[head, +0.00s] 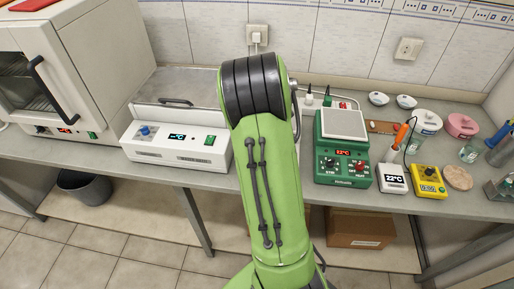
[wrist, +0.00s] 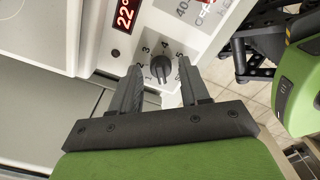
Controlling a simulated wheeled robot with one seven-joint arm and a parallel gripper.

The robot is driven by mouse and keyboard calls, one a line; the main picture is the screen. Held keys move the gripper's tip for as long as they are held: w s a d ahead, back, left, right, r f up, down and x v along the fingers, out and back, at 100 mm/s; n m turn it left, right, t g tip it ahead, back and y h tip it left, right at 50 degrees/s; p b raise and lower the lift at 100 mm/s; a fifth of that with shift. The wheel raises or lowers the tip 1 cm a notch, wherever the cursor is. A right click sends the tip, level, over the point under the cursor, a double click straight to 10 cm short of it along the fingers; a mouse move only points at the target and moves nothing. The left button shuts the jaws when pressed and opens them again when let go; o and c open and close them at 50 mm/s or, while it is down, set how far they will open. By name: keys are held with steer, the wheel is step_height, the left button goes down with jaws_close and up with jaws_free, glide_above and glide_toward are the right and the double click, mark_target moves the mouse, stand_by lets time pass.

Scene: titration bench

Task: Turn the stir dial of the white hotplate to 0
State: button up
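In the wrist view, the front panel of the white hotplate (wrist: 200,42) shows a red display (wrist: 124,14) that seems to read 22°C. Its dark round dial (wrist: 162,68) sits inside a ring of numbers; 1 to 5 can be made out. I cannot tell which number the dial points to, and no 0 is clear. My gripper (wrist: 159,78) is open, with one finger on each side of the dial and visible gaps between. In the head view, my green arm hides the gripper and most or all of this hotplate.
In the head view, a green hotplate (head: 341,150) with STIR and HEAT dials stands right of my arm. A white bath (head: 176,145) with a blue knob stands left. Small meters (head: 429,181), bowls and jars fill the right side of the bench.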

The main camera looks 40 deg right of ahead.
steer(key=shift+o, duration=0.3)
step_height(320, 180, up, 16)
steer(key=p, duration=0.3)
steer(key=shift+f+p, duration=0.15)
steer(key=shift+p, duration=0.25)
steer(key=s+a+r+m+t, duration=0.2)
steer(key=s+a+r+m, duration=0.15)
steer(key=a, duration=0.55)
steer(key=s+a+r+m+t, duration=0.1)
steer(key=s+a+r+m, duration=0.3)
steer(key=a, duration=0.5)
steer(key=s+a+f+m+t, duration=0.2)
steer(key=s+a+f+m, duration=0.2)
steer(key=s+m, duration=0.3)
steer(key=shift+s+a+t, duration=0.3)
steer(key=shift+s+a, duration=0.35)
steer(key=shift+a, duration=0.05)
